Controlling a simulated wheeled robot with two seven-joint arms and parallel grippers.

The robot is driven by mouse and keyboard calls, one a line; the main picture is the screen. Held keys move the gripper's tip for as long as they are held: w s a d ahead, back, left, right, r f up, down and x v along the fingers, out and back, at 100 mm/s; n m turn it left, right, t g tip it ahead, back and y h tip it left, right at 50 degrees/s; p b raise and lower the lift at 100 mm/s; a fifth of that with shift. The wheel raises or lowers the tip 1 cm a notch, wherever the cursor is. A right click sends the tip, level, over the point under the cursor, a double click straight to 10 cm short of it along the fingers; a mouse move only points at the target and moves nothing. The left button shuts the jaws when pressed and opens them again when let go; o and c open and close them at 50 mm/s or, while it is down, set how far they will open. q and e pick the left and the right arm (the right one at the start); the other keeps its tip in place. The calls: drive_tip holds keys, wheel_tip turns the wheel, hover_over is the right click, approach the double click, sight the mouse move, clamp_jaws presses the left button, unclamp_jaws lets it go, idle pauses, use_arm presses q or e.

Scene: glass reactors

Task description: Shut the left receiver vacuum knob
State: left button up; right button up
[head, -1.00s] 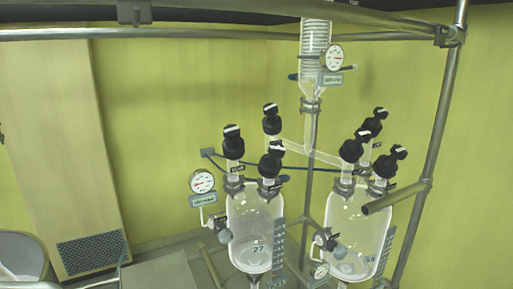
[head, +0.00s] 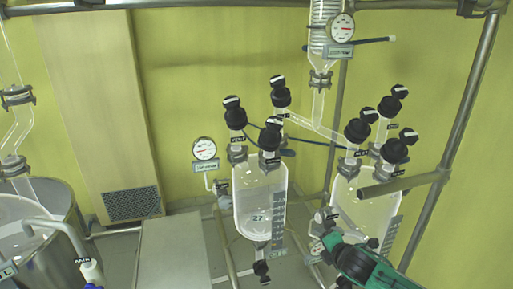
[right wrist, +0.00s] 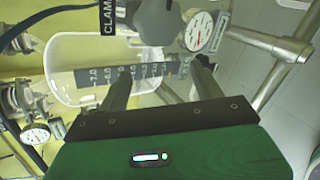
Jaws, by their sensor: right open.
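The left receiver (head: 259,208) is a clear glass vessel marked 27, hanging upright in the head view. Black knobs with white-marked caps stand on its top: a left one (head: 235,116), a back one (head: 281,94) and a front one (head: 270,136). Their small labels are too blurred to tell which is vacuum. My right gripper (head: 328,237) has a green body and is low in front of the right receiver (head: 368,207), below and right of these knobs. In the right wrist view its two fingers (right wrist: 164,72) are apart and empty, before a glass vessel with a scale. My left gripper is out of view.
The right receiver has similar black knobs (head: 360,127). A gauge (head: 205,149) is left of the left receiver, and another gauge (head: 342,27) is by the upper glass column. A metal rail end (head: 405,184) juts out before the right receiver. A steel vessel (head: 68,225) stands at left.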

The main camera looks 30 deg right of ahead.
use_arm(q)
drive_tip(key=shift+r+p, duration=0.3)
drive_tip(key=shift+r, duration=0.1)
use_arm(e)
drive_tip(key=w+a+r+n+t+y, duration=0.1)
drive_tip(key=w+a+r+n+t, duration=0.1)
drive_tip(key=r+n, duration=0.4)
drive_tip(key=w+a+r+n+t+y, duration=0.2)
drive_tip(key=r+n, duration=0.5)
drive_tip(key=r, duration=1)
drive_tip(key=w+a+r+n+t+y, duration=0.1)
drive_tip(key=w+a+r+n+t, duration=0.1)
drive_tip(key=r+n, duration=0.5)
wheel_tip(320, 180, up, 4)
drive_tip(key=shift+w+a+r+t+y, duration=0.15)
drive_tip(key=shift+w+a+t+y, duration=0.3)
drive_tip(key=shift+w, duration=0.2)
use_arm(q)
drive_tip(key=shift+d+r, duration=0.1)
use_arm(e)
drive_tip(key=shift+w, duration=0.1)
